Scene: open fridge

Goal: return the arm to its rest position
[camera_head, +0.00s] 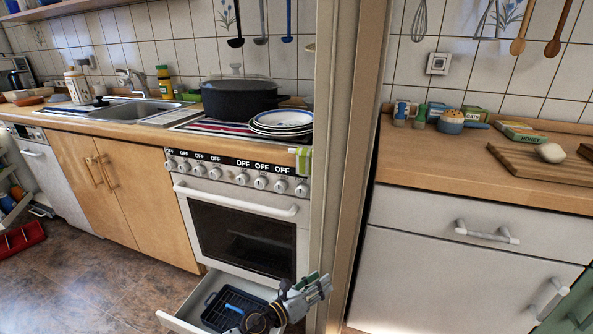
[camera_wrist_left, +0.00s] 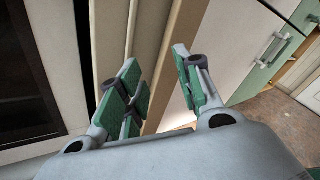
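My left gripper (camera_head: 316,285) is low in the middle of the head view, in front of the upright post between the oven and the right-hand counter. In the left wrist view, the same gripper (camera_wrist_left: 157,72) has its green-padded fingers spread apart. Nothing is between them; only the pale post and a white cabinet front show behind. My right gripper is not in view.
An open drawer (camera_head: 182,317) under the oven (camera_head: 245,238) holds a dark rack, close left of my gripper. The upright post (camera_head: 351,150) stands right behind it. White drawer fronts (camera_head: 450,275) are to the right.

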